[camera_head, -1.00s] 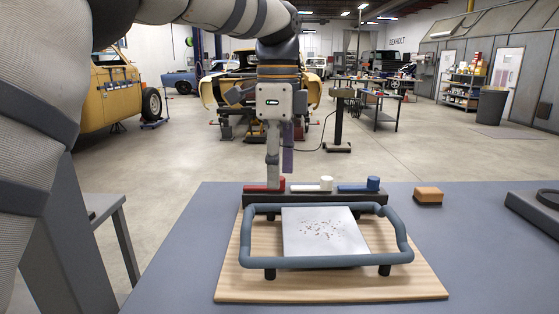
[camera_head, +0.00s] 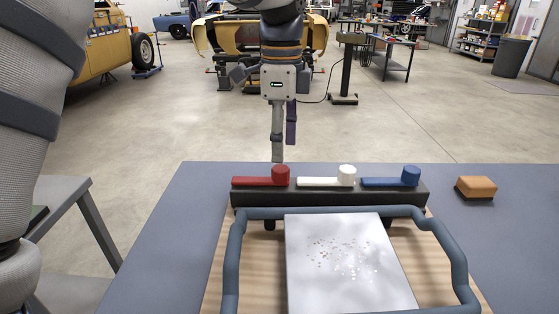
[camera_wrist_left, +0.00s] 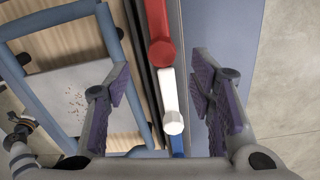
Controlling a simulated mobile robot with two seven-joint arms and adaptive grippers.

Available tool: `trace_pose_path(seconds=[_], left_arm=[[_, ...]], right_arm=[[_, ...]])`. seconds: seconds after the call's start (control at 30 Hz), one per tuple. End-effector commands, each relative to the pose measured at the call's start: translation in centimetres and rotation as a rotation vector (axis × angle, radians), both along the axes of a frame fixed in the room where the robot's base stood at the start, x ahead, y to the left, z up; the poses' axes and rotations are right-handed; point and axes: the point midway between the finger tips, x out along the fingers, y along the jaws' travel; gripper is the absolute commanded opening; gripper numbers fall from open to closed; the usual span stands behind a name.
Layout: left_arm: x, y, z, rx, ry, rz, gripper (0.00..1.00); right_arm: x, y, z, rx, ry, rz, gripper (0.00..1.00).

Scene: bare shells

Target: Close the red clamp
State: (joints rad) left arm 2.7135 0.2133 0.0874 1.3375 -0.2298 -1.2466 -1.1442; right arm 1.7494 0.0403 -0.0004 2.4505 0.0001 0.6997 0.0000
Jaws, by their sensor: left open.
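The red clamp (camera_head: 258,181) is a flat red lever with an upright round knob at its right end. It lies along the black bar (camera_head: 330,197) at the left, beside a white clamp (camera_head: 325,182) and a blue clamp (camera_head: 390,182). All three levers lie in the same direction. My left gripper (camera_head: 284,150) points down near the table's far edge, just above the red knob in the picture, apart from it. In the left wrist view its fingers (camera_wrist_left: 160,88) are spread and empty, with the red clamp (camera_wrist_left: 158,35) and white clamp between them in the picture. My right gripper is not in view.
A blue-grey tube frame (camera_head: 235,250) surrounds a pale speckled plate (camera_head: 350,290) on a wooden board (camera_head: 212,290) in front of the bar. An orange block (camera_head: 476,187) sits on the table at the right. The table (camera_head: 150,260) around them is mostly clear.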

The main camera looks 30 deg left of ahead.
Motion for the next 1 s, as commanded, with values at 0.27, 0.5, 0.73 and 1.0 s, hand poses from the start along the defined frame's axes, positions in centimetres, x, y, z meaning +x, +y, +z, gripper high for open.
trace_pose_path(seconds=[0.27, 0.5, 0.73, 1.0], left_arm=[[-0.1, 0.0, -4.7, 0.0, -0.001, 0.001, 0.49], [-0.1, 0.0, -5.3, 0.0, -0.001, 0.001, 0.49], [-0.1, 0.0, -5.3, 0.0, -0.001, 0.001, 0.13], [0.1, 0.0, -5.3, 0.0, -0.001, 0.003, 0.0]], right_arm=[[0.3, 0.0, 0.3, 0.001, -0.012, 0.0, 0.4], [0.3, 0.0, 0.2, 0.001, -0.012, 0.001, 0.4], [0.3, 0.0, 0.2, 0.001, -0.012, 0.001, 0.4], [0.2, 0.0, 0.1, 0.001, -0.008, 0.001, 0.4]])
